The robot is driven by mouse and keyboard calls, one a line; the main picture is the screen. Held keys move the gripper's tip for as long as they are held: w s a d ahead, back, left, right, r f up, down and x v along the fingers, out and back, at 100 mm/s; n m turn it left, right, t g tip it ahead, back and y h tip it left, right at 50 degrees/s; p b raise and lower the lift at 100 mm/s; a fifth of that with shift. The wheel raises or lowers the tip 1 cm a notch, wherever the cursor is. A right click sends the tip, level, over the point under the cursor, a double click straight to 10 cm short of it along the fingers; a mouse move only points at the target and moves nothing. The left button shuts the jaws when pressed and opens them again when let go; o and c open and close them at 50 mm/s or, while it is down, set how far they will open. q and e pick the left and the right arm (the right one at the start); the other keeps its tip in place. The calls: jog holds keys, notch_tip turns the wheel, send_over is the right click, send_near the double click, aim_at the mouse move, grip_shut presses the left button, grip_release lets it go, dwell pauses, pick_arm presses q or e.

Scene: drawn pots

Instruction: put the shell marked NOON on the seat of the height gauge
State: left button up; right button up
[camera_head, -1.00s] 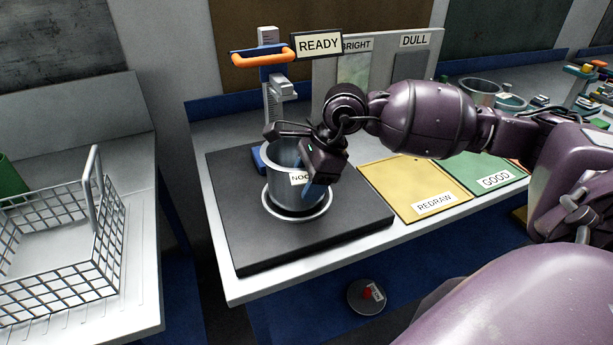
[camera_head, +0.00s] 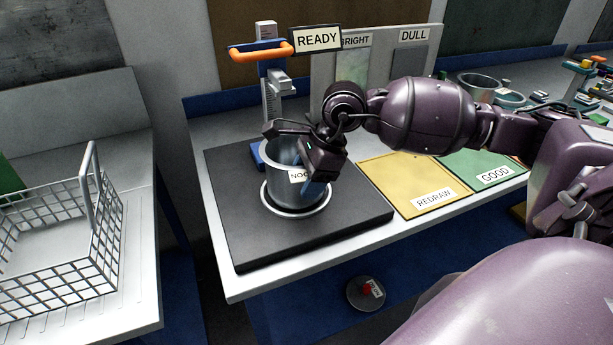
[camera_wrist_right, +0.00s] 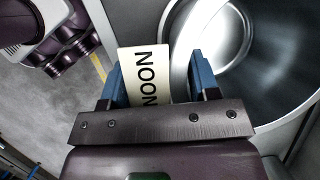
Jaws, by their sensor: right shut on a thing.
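The shell marked NOON (camera_head: 281,188) is a grey metal cup, upright with its open mouth up. My right gripper (camera_head: 318,185) is shut on its near right wall, beside the white NOON label. In the right wrist view the label (camera_wrist_right: 146,75) shows between the blue fingertips (camera_wrist_right: 156,80), with the open shell (camera_wrist_right: 238,45) beyond. The shell's base is within the pale ring of the seat (camera_head: 318,207) on the dark base plate (camera_head: 240,230); I cannot tell whether it touches down. The height gauge (camera_head: 271,95) stands behind, with an orange handle. My left gripper is not in view.
A READY sign (camera_head: 317,39) is by the gauge top. Yellow REDRAW (camera_head: 405,180) and green GOOD (camera_head: 470,168) mats lie to the right. A wire basket (camera_head: 65,245) stands at the left. Another metal pot (camera_head: 479,86) is at the back right.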

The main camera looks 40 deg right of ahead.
jog(key=shift+f, duration=0.25)
jog(key=o, duration=1.3)
jog(key=shift+o, duration=0.5)
jog(key=v, duration=1.1)
